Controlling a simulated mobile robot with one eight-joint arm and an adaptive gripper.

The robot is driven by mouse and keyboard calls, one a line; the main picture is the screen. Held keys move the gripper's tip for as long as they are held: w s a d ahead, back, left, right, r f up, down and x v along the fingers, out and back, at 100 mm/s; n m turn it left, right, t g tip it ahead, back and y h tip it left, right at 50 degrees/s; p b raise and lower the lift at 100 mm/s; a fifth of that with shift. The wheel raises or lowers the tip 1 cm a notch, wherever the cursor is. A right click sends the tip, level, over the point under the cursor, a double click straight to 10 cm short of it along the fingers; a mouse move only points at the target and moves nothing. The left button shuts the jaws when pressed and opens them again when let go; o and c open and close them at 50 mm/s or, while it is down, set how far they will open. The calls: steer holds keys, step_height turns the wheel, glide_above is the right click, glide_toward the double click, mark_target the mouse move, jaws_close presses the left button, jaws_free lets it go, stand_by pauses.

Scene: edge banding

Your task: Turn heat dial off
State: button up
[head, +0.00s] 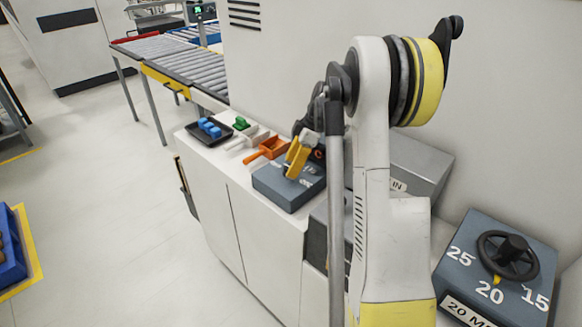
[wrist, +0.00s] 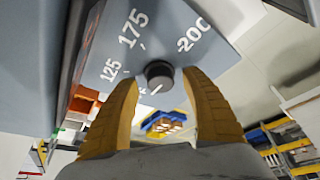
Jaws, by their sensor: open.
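The heat dial is a small black round knob (wrist: 159,72) on a blue-grey box (head: 275,189) on the white cabinet top. In the wrist view the box face (wrist: 165,30) carries white numbers 125, 175 and 200. A short white mark shows just below the knob, toward my gripper; I cannot tell which setting it marks. My gripper (wrist: 160,84) has yellow fingers, open, one on each side of the knob, with gaps visible. In the head view my gripper (head: 298,158) is over the box, and the knob is hidden behind it.
A larger dial box (head: 465,245) with a black handwheel (head: 507,255) stands at lower right, yellow pointer near 20. An orange scoop (head: 265,151) and a black tray (head: 192,134) with blue pieces lie behind the heat box. A roller conveyor (head: 185,72) is farther back. The left floor is mostly clear.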

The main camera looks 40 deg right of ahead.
steer(key=v, duration=1.1)
steer(key=shift+r, duration=0.25)
steer(key=shift+s+d, duration=0.1)
steer(key=shift+s, duration=0.05)
